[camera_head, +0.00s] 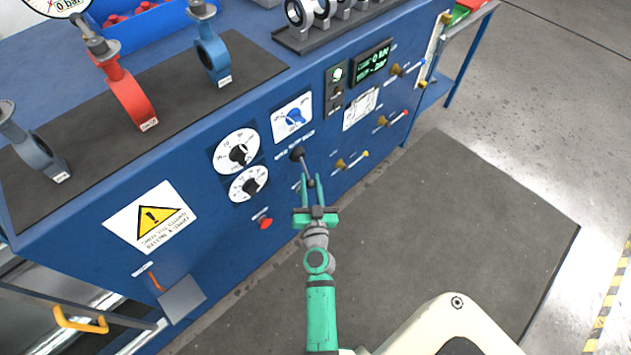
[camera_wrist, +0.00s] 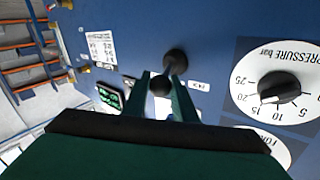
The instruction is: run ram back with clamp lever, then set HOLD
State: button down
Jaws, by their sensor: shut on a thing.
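A lever with a black boot (camera_head: 297,153) stands out from the blue panel, right of two white dials. Its short stem ends in a dark ball knob (camera_wrist: 160,86), and the boot also shows in the wrist view (camera_wrist: 176,61). My green gripper (camera_head: 312,184) is shut on the lever's knob, with a finger on either side. A blue selector knob (camera_head: 295,116) on a white plate sits just above the lever. I cannot read a HOLD marking. The ram is not identifiable here.
The pressure dial (camera_head: 237,152) and a lower dial (camera_head: 248,184) are left of the lever. A red button (camera_head: 265,222) is below. Grey floor mat (camera_head: 470,190) is clear.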

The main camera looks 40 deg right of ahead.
jog(key=shift+a, duration=0.15)
jog(key=c, duration=1.4)
grip_release()
jog(key=shift+c, duration=0.2)
jog(key=shift+s, duration=0.1)
jog(key=shift+v, duration=5.3)
